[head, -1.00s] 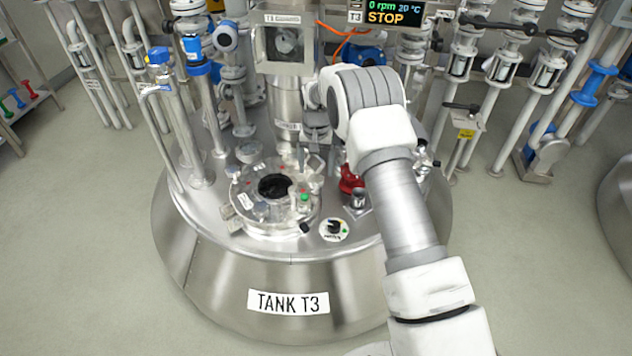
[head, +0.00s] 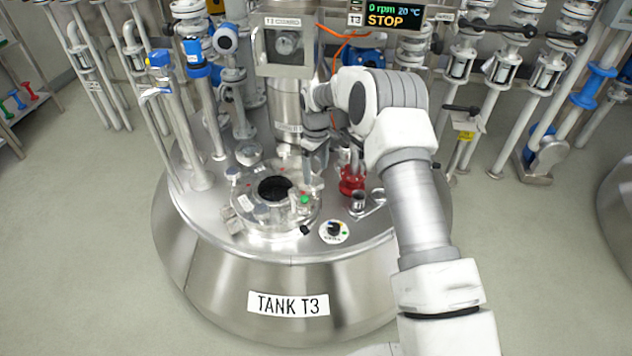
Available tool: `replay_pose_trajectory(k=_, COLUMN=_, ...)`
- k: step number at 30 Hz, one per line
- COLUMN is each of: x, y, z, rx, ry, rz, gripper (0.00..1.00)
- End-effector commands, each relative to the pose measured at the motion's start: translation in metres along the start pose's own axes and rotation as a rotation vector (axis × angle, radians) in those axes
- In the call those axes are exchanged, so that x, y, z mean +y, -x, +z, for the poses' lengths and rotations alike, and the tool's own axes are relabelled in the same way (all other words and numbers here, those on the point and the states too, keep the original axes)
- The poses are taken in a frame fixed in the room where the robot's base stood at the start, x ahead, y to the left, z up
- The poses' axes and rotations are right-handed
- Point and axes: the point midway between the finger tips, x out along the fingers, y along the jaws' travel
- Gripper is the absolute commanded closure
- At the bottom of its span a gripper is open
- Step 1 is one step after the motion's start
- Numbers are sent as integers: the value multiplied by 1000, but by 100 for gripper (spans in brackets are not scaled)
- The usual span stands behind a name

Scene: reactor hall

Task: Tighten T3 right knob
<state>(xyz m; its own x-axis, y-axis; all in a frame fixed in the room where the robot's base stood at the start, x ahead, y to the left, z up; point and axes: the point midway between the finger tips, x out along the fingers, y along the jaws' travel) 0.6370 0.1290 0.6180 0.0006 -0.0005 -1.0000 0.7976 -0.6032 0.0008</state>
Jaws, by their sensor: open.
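Tank T3 (head: 230,275) stands in front of me with a label on its front. On its top sits a round lid (head: 247,222) with a dark central opening and small clamps and knobs around its rim. A small knob with a green mark (head: 304,200) is at the lid's right front. I cannot tell for sure which fitting is the right knob. My gripper (head: 314,173) points down over the lid's right edge, just behind the green-marked piece. Its fingers are open and look empty. Whether they touch anything is too small to tell.
A red fitting (head: 352,182) and a short metal stub (head: 358,202) stand right of the lid. A round dial (head: 334,231) is at the front right of the tank top. Blue-topped pipes (head: 196,70) rise at left. A display reading STOP (head: 395,14) hangs behind.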

Motion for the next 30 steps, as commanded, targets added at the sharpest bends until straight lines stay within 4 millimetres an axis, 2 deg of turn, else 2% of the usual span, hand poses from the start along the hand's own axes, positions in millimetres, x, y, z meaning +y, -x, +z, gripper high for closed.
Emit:
replay_pose_trajectory(k=13, x=0, y=1, z=0, rx=1, ry=464, rz=-1, gripper=12)
replay_pose_trajectory(k=15, x=0, y=-24, z=1, rx=-2, ry=460, rz=-3, gripper=12)
replay_pose_trajectory(k=18, x=0, y=-40, z=0, rx=-1, ry=459, rz=-2, gripper=12)
replay_pose_trajectory(k=24, x=0, y=-57, z=0, rx=0, ry=457, rz=-1, gripper=12)
replay_pose_trajectory(k=30, x=0, y=-61, z=0, rx=0, ry=456, rz=-1, gripper=12)
